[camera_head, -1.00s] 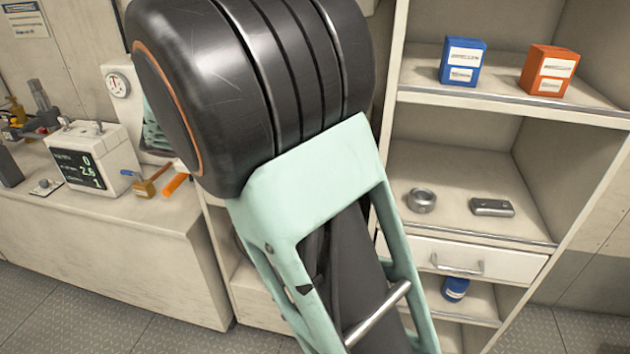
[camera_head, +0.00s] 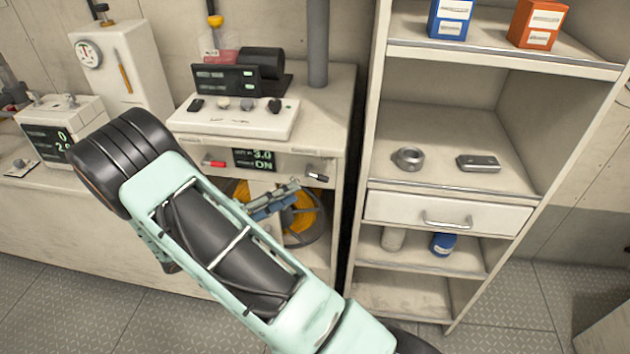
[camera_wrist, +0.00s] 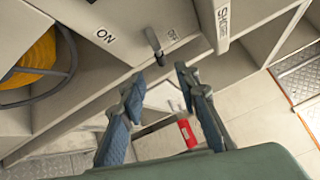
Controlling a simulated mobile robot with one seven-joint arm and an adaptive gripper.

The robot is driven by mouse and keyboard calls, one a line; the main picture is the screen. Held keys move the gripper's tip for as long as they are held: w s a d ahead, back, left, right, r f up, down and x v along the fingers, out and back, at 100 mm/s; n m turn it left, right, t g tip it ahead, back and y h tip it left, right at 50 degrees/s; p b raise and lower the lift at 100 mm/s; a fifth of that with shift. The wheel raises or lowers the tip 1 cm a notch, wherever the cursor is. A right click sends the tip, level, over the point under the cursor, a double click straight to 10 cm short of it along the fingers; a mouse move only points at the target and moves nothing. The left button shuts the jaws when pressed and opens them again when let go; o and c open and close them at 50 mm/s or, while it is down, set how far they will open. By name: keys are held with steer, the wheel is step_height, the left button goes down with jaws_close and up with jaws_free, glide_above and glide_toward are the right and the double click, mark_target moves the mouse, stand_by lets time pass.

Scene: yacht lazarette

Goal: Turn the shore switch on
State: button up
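The shore switch is a small dark lever (camera_head: 318,176) at the right end of the cabinet front. In the wrist view the lever (camera_wrist: 154,45) sits between an ON label (camera_wrist: 105,36) and an OFF label (camera_wrist: 172,34), nearer OFF. A white strip marked SHORE (camera_wrist: 222,18) is beside it. My gripper (camera_head: 292,190) is just left of and below the lever in the head view. In the wrist view my gripper (camera_wrist: 158,78) is open, its two blue-padded fingers apart with nothing between them. The lever is just beyond the fingertips, apart from them.
A display (camera_head: 255,160) reads 3.0 and ON, with a red-handled part (camera_head: 213,164) to its left. A yellow coil (camera_head: 303,212) sits in the open bay below. A white control box (camera_head: 235,120) stands on top. A shelf unit (camera_head: 355,270) stands close to the right.

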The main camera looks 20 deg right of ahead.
steer(key=x, duration=0.9)
steer(key=shift+c, duration=0.6)
jaws_close()
